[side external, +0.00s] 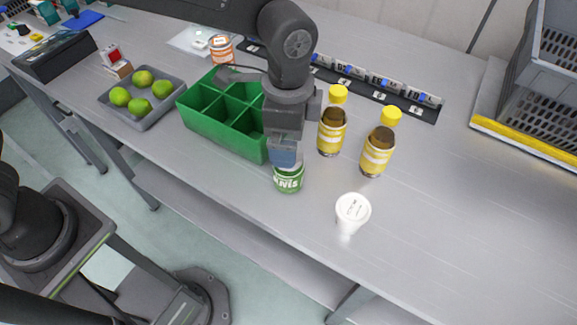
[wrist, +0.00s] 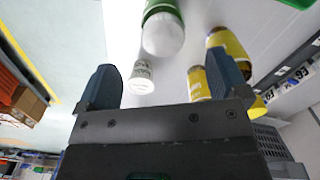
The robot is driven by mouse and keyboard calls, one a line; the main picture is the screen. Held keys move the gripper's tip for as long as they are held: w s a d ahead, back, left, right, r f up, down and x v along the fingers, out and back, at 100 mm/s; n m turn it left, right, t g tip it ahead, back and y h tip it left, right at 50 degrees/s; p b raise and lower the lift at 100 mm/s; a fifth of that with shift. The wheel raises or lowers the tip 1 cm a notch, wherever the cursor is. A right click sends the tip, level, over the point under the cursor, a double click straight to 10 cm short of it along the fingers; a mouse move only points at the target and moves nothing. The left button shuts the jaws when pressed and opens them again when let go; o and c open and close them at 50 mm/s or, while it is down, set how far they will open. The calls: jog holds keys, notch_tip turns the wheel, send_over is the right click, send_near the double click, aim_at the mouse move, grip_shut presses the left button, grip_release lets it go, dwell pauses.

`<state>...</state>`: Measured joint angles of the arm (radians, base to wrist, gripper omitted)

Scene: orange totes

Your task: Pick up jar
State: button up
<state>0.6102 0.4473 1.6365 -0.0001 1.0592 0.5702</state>
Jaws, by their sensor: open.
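A green jar with white lettering (side external: 289,180) stands on the grey table, directly below my gripper (side external: 284,158) in the side view. The fingers hide its top there. In the wrist view the green jar (wrist: 163,30), with a white round end, shows beyond and between the fingers. My gripper (wrist: 164,76) is open, its blue fingers wide apart with nothing held between them. Two brown jars with yellow labels and yellow lids, one (side external: 332,130) nearer my gripper and one (side external: 377,150) further right, stand right of it.
A white cup (side external: 352,212) stands right of the green jar, near the front edge. A green divided bin (side external: 215,122) is close on the left. A grey tray (side external: 138,107) holds several green fruits. An orange-labelled can (side external: 221,48) stands behind. The right tabletop is clear.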

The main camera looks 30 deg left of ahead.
jog(key=f, duration=0.9)
jog(key=shift+w+f, duration=0.1)
jog(key=shift+w, duration=0.1)
jog(key=c, duration=1.2)
jog(key=shift+c, duration=0.2)
